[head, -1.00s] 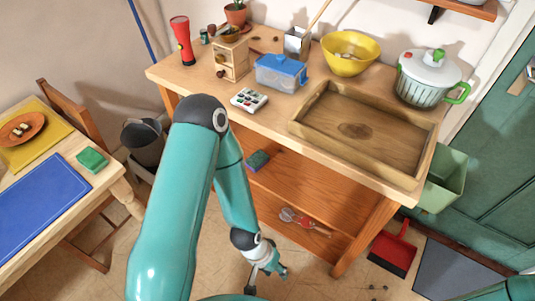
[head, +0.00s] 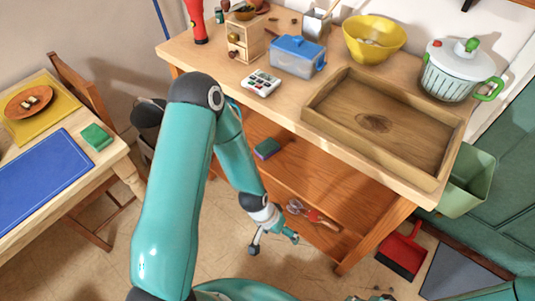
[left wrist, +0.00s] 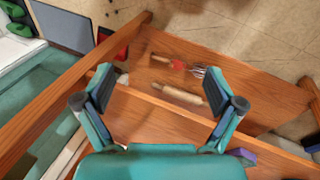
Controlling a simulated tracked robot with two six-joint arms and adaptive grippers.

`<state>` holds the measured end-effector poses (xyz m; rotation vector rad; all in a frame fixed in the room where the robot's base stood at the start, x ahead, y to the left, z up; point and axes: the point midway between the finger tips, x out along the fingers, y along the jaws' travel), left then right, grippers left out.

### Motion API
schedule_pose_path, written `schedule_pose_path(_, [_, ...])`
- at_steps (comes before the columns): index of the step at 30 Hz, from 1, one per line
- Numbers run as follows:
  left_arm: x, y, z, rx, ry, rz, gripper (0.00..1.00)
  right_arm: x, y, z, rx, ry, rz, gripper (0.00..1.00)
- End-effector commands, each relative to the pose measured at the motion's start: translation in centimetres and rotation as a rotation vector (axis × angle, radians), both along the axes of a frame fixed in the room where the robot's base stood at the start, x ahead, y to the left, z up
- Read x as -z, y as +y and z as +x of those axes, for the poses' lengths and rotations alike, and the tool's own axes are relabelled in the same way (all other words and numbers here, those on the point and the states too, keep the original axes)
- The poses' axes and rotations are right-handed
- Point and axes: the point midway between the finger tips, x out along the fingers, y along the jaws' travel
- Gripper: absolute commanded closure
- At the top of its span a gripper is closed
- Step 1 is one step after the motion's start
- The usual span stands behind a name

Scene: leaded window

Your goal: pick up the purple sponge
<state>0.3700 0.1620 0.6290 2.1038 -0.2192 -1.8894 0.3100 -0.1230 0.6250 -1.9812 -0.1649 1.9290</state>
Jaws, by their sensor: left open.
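My left gripper (head: 273,243) is open and empty, in front of the shelves, below and apart from the sponge.
A whisk with a red handle (head: 313,213) lies on the lower shelf; a rolling pin (left wrist: 178,94) shows in the left wrist view. The bench top above carries a wooden tray (head: 325,126) and a blue-lidded box (head: 297,58). A red dustpan (head: 402,250) is on the floor at right.

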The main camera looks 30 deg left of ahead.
Motion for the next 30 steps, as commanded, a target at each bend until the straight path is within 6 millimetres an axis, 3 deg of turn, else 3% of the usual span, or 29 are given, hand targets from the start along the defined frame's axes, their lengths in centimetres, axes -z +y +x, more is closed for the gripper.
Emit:
schedule_pose_path(1, [2.9, 2.0, 2.5, 0.008, -0.040, 0.017, 0.03, 3.4, 0.0, 0.0, 0.000, 0.001, 0.000, 0.60])
schedule_pose_path(6, [6.2, 10.3, 10.1, 0.093, -0.161, 0.096, 0.03, 10.1, 0.0, 0.0, 0.000, 0.001, 0.000, 0.60])
schedule_pose_path(10, [6.5, 17.5, 14.1, 0.164, -0.238, 0.170, 0.03, 14.5, 0.0, 0.0, 0.000, 0.001, 0.000, 0.60])
schedule_pose_path(15, [5.2, 25.1, 16.2, 0.240, -0.300, 0.255, 0.03, 18.3, 0.0, 0.0, 0.000, 0.001, 0.000, 0.60])
schedule_pose_path(18, [4.3, 27.6, 16.5, 0.270, -0.316, 0.286, 0.03, 19.4, 0.0, 0.0, 0.000, 0.001, 0.000, 0.60])
schedule_pose_path(21, [3.6, 28.7, 16.9, 0.289, -0.325, 0.301, 0.03, 19.7, 0.0, 0.0, 0.000, 0.000, 0.000, 0.60])
schedule_pose_path(26, [3.2, 28.5, 18.8, 0.297, -0.326, 0.303, 0.03, 19.5, 0.0, 0.0, 0.000, 0.000, 0.000, 0.60])
schedule_pose_path(30, [3.3, 27.7, 21.6, 0.298, -0.328, 0.303, 0.03, 19.5, 0.0, 0.0, 0.000, 0.000, 0.000, 0.60])
